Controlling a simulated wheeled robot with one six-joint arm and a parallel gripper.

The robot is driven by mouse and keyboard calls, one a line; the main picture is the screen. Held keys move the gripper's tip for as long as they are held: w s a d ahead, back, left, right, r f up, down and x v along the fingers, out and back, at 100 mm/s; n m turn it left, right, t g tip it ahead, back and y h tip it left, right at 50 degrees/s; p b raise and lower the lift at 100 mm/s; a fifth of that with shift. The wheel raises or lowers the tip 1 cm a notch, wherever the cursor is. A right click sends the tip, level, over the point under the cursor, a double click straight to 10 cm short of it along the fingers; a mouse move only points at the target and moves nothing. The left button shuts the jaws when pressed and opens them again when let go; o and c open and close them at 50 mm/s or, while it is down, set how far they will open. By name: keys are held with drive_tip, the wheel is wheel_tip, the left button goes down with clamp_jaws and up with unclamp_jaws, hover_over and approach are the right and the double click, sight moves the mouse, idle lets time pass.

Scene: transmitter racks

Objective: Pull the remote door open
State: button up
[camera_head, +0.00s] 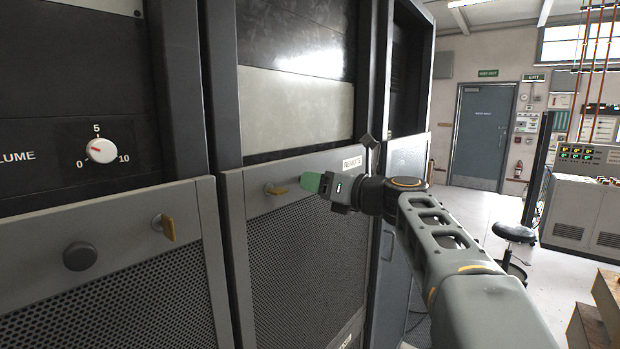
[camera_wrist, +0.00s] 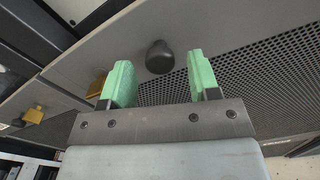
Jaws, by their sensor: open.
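The remote door (camera_head: 300,245) is a grey panel with black mesh, low on the middle rack, and looks shut. My gripper (camera_head: 312,182) has green fingers, open and empty, close to the door. Contact with the knob cannot be told.
The left rack's door has its own dark knob (camera_head: 80,257) and yellow latch (camera_head: 168,228). A volume dial (camera_head: 100,150) is above it. Open floor (camera_head: 478,215) lies to the right, with a black stool (camera_head: 514,233) and wooden crates (camera_head: 598,318).

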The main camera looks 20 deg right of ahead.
drive_tip(key=shift+x, duration=1.3)
drive_tip(key=shift+c, duration=0.3)
clamp_jaws()
